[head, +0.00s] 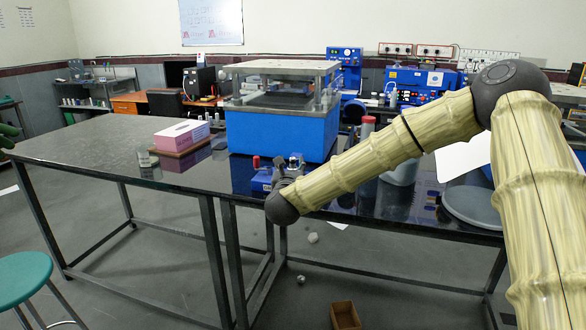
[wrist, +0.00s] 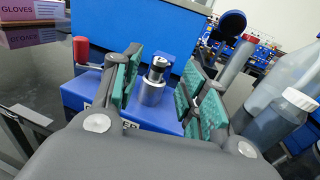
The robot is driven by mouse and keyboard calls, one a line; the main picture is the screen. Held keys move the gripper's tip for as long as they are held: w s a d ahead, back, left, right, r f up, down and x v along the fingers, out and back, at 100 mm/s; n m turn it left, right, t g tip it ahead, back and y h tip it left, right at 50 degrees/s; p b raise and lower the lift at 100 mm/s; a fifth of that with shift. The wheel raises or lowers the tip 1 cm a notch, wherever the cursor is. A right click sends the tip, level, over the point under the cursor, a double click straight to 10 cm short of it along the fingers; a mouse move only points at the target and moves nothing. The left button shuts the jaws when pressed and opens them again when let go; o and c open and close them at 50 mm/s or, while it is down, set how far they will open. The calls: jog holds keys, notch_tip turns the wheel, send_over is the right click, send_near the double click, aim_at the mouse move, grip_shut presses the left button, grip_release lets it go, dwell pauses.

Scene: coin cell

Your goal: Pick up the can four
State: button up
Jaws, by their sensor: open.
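No can marked four can be read in either view. In the wrist view a small silver metal cylinder with a dark top (wrist: 152,88) stands upright on a blue block-shaped device (wrist: 90,92). My gripper (wrist: 160,75) is open, its two green-padded fingers on either side of the cylinder with gaps visible. I cannot tell how far its fingertips are from the cylinder in depth. In the head view the blue device (head: 262,180) is at the table's front edge, and my gripper (head: 285,172) is over it, partly hidden by my wrist.
A red-topped handle (wrist: 82,50) rises left of the cylinder. A large blue press (head: 275,130) stands behind. Plastic bottles (wrist: 280,120) stand at right. A pink glove box (head: 181,135) and a clear jar (head: 145,160) are at left; the dark table (head: 90,150) is mostly bare there.

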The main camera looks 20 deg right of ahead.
aim_at(292, 160)
jog(key=shift+p+x, duration=0.4)
jog(key=shift+x, duration=1.85)
grip_shut()
